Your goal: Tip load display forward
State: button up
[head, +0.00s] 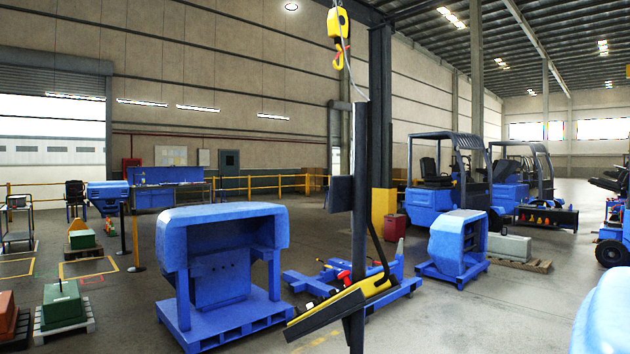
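A dark upright post (357,240) stands near the middle of the head view. A tilted dark flat panel (325,314) with a yellow edge sits low on the post, its left end lower than its right. A small dark box (340,193) is fixed higher on the post's left side. No readout shows on either, so I cannot tell for certain which is the load display. A dark cable runs down beside the post to a yellow part (372,288) behind the panel. My gripper is not in view.
A yellow hoist hook (338,35) hangs above the post. A blue fixture (222,262) on a blue pallet stands left, another blue unit (457,245) right. Forklifts (436,180) stand behind. Green and orange weights are at far left.

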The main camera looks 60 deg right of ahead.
aim_at(340, 196)
jog(key=u, duration=0.4)
jog(key=k, duration=1.3)
jog(key=i, duration=0.95)
jog(key=u, duration=0.1)
